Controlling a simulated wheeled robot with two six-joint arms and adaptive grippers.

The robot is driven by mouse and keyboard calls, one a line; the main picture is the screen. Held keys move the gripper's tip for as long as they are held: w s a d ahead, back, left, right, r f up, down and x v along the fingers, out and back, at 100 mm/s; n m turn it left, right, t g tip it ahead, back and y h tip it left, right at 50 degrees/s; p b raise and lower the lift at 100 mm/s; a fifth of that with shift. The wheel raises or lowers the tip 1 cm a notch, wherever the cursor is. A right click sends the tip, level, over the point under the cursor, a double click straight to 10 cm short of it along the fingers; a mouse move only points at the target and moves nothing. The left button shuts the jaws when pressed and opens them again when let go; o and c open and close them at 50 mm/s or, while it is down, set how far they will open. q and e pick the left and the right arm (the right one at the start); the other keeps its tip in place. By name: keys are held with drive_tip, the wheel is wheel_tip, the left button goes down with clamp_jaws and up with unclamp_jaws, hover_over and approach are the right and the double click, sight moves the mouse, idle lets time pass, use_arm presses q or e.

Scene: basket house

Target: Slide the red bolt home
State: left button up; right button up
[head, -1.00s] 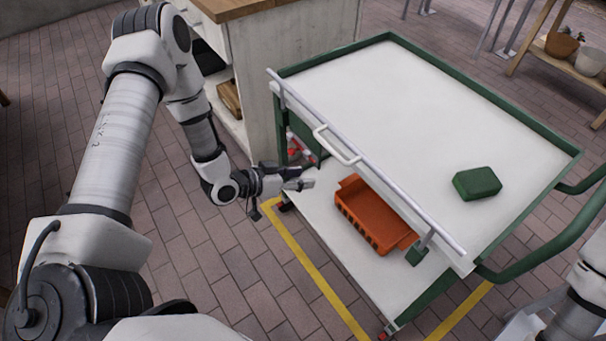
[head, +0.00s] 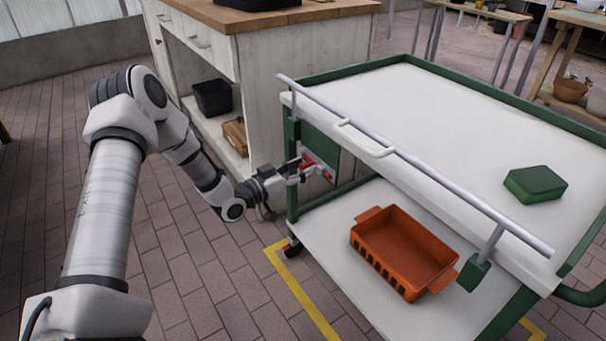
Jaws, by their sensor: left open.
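The red bolt (head: 326,174) sits in a pale bracket on a green panel (head: 321,149) at the left end of the cart, between its two shelves. My left gripper (head: 299,172) is open at the cart's left corner post, close to the left side of the bolt. Its fingers partly cover the bolt's near end, and I cannot tell whether they touch it. My right gripper is out of view.
The cart's upper shelf (head: 440,120) holds a green block (head: 535,184). An orange basket (head: 403,252) stands on the lower shelf (head: 325,222). A silver rail (head: 400,157) runs along the near edge. A white cabinet (head: 270,85) stands behind. Floor at the left is clear.

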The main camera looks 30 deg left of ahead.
sight(303, 155)
use_arm(q)
drive_tip(key=shift+w+d, duration=0.1)
drive_tip(key=shift+w, duration=0.2)
clamp_jaws()
drive_tip(key=a, duration=0.1)
drive_tip(key=w+a, duration=0.1)
drive_tip(key=a, duration=0.1)
drive_tip(key=shift+w+a+r, duration=0.15)
drive_tip(key=shift+w+a, duration=0.05)
drive_tip(key=shift+a, duration=0.05)
drive_tip(key=shift+c, duration=0.6)
unclamp_jaws()
drive_tip(key=shift+o, duration=0.6)
drive_tip(key=shift+a, duration=0.1)
